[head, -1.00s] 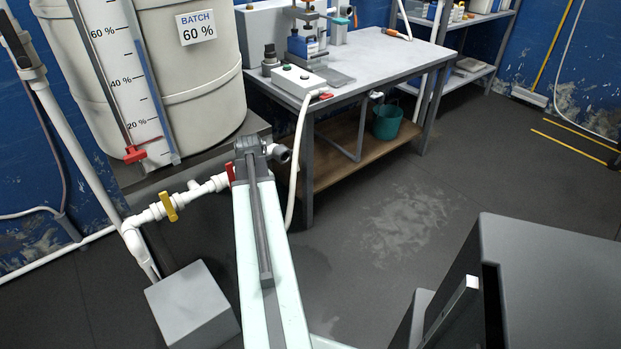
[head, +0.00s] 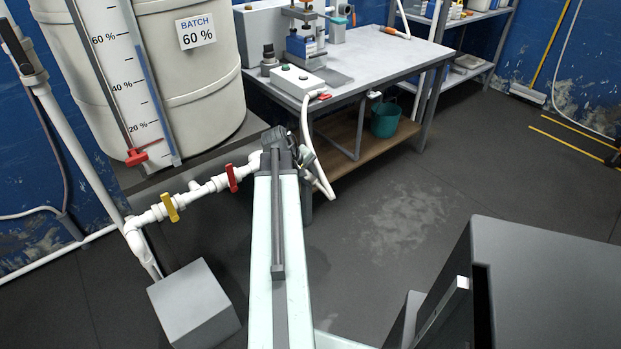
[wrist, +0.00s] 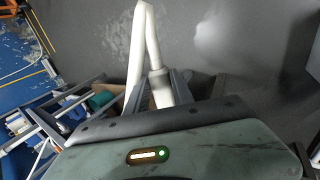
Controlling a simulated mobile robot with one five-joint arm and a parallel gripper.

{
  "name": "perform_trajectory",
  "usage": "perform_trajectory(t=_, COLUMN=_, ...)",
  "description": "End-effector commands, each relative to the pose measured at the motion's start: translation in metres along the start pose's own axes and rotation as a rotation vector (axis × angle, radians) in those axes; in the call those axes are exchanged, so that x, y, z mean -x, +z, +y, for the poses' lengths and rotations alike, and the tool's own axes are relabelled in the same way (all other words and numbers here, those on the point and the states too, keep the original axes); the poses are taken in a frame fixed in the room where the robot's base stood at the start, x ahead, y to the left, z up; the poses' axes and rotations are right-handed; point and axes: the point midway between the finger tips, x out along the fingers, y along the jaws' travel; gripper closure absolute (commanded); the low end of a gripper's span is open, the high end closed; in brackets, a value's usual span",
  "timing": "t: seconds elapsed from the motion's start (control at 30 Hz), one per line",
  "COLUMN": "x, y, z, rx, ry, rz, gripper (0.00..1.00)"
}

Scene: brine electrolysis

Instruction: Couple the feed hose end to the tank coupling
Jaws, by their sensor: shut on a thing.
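The white feed hose (head: 306,130) comes down from the control box on the bench, bends sharply and runs back up to my gripper (head: 304,160). In the wrist view, my gripper (wrist: 168,88) is shut on the hose (wrist: 158,88) near its end, and the hose folds back above the fingers. The hose tip itself is hidden. The tank's white outlet pipe (head: 208,188) runs right from the yellow valve to the red valve. The tank coupling at its right end is mostly hidden behind my arm's end; my gripper is just to its right. I cannot tell whether hose and coupling touch.
The large batch tank (head: 165,60) stands at the left on a stand. The workbench (head: 375,70) with a press and a control box (head: 298,82) is behind. A green bucket (head: 385,120) sits on its lower shelf.

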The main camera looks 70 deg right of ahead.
Motion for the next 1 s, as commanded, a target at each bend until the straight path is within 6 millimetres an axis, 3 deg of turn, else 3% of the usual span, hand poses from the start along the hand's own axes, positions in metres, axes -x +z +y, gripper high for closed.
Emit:
perform_trajectory(t=0.5, x=-0.001, y=-0.050, z=0.001, rx=0.000, ry=0.000, rz=0.001, gripper=1.00)
perform_trajectory(t=1.0, x=0.000, y=-0.055, z=0.000, rx=-0.001, ry=-0.001, rz=0.000, gripper=1.00)
